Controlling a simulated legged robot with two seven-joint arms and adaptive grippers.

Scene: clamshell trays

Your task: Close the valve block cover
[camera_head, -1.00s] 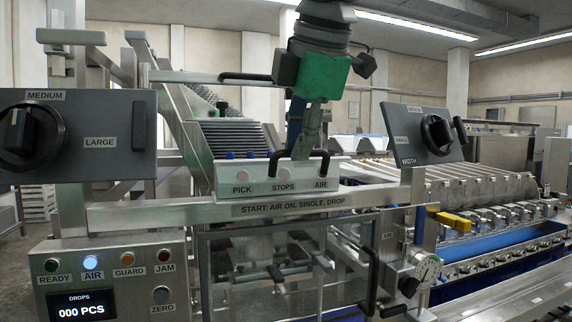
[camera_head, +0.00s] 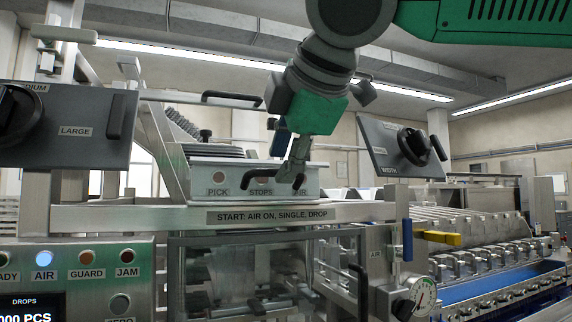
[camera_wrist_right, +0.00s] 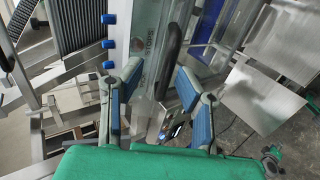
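The valve block (camera_head: 229,191) is a pale metal box labelled PICK, STOPS and AIR, above the strip reading START: AIR ON, SINGLE, DROP. A black handle (camera_head: 257,180) bends along its front. My right gripper (camera_head: 297,178) hangs down in front of the right part of the box, close to the handle. In the wrist view its blue-padded fingers (camera_wrist_right: 161,108) are spread apart, with a black bar handle (camera_wrist_right: 174,48) beyond and between them. Contact with the handle cannot be made out. Which part is the cover, and how far it stands open, is unclear. My left gripper is out of view.
Grey knob panels stand left (camera_head: 72,131) and right (camera_head: 395,150) of the box. A clear guard (camera_head: 215,270) with a black handle sits below. A gauge (camera_head: 423,293) is at lower right. Blue knobs (camera_wrist_right: 108,43) line the left in the wrist view.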

